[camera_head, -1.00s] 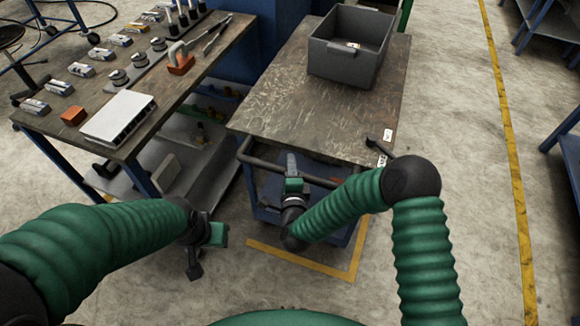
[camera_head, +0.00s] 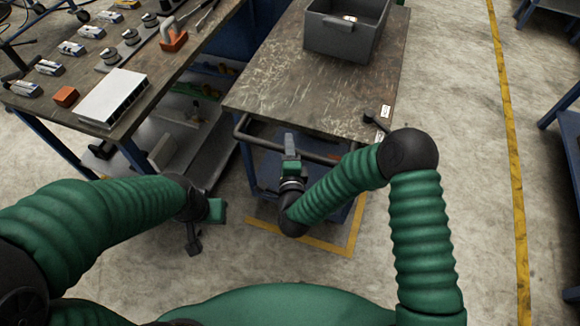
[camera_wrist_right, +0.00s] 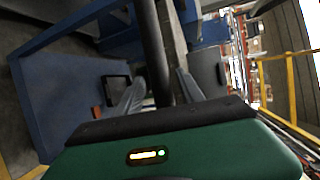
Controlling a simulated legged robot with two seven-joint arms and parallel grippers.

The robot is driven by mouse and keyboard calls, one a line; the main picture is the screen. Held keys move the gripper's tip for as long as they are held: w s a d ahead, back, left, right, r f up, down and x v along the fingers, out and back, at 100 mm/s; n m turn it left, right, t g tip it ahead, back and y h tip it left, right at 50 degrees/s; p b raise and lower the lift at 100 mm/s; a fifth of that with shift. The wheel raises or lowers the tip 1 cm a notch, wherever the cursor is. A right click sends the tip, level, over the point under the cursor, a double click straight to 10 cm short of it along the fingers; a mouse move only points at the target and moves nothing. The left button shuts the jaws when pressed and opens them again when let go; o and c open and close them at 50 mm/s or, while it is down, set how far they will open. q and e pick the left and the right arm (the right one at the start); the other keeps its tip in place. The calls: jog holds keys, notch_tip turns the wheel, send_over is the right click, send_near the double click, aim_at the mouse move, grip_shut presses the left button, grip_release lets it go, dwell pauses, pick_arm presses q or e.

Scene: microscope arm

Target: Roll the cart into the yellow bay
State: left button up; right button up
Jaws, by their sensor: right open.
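The cart (camera_head: 260,95) has a worn wooden top, blue lower frame and a dark push handle (camera_head: 248,138) on its near side. My right gripper (camera_head: 291,142) is at this handle, with its jaws open. In the right wrist view a dark bar (camera_wrist_right: 155,50) runs between the grey fingers; contact cannot be told. My left gripper (camera_head: 194,238) hangs low to the left of the cart, away from it, and its jaw state is unclear. A yellow floor line (camera_head: 320,244) makes a corner under the cart's near end; the rest of that marking is hidden.
A dark grey bin (camera_head: 345,38) stands on the cart's far part. A workbench (camera_head: 130,120) with parts and a white block stands close on the left. Bare floor lies to the right, up to a long yellow line (camera_head: 508,130) and blue racks (camera_head: 568,130).

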jog(key=v, duration=1.4)
jog(key=shift+s+p, duration=0.35)
jog(key=shift+p, duration=0.05)
jog(key=w+d+r+n+g+y+p, duration=0.2)
jog(key=w+d+r+n+g+p, duration=0.35)
jog(key=n, duration=0.55)
jog(key=s+d+r+n+g+h+p, duration=0.1)
jog(key=s+d+r+n+g+p, duration=0.2)
jog(key=s+d, duration=0.4)
jog(key=s+d+r+n+g+h+p, duration=0.2)
jog(key=s+d+r+n+g, duration=0.1)
jog(key=s+d, duration=0.4)
jog(key=shift+d+r+n+g+p, duration=0.4)
jog(key=shift+d+r+g, duration=0.2)
jog(key=shift+g, duration=0.25)
